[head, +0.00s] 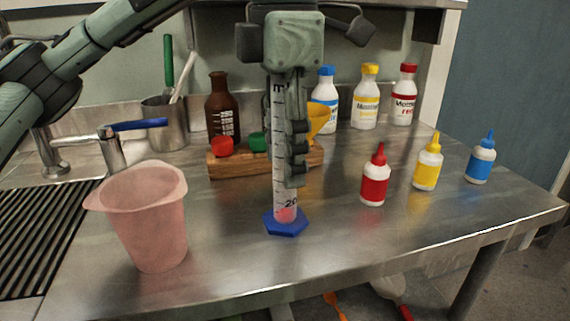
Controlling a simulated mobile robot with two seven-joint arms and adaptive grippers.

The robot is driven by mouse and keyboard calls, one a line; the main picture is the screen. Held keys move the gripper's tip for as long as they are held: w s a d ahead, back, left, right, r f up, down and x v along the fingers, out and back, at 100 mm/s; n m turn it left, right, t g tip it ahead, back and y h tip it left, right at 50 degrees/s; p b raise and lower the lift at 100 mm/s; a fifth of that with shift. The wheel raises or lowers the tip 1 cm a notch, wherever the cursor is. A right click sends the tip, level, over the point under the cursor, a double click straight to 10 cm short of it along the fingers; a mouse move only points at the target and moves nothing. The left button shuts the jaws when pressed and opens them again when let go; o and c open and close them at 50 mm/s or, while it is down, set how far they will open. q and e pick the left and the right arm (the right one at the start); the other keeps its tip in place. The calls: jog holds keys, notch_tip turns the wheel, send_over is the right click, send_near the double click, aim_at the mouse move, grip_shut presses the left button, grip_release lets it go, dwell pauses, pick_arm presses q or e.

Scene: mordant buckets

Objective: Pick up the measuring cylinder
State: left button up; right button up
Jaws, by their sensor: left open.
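The measuring cylinder (284,206) stands upright on the steel counter, clear with dark markings and a blue hexagonal base. A little pink-red shows at its bottom. My left gripper (296,180) comes down from above, with its fingers pointing down in front of and beside the cylinder's upper part. It is open. The fingers overlap the cylinder in this view, and I cannot tell whether they touch it. The cylinder's top is partly hidden by the gripper. My right gripper is not in view.
A pink jug (150,225) stands at the left front. A wooden rack (230,165) with red and green caps and a yellow funnel (320,118) are close behind. Red (375,185), yellow (428,170) and blue (481,163) dropper bottles stand right. The front centre counter is clear.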

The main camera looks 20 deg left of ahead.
pick_arm(q)
grip_shut()
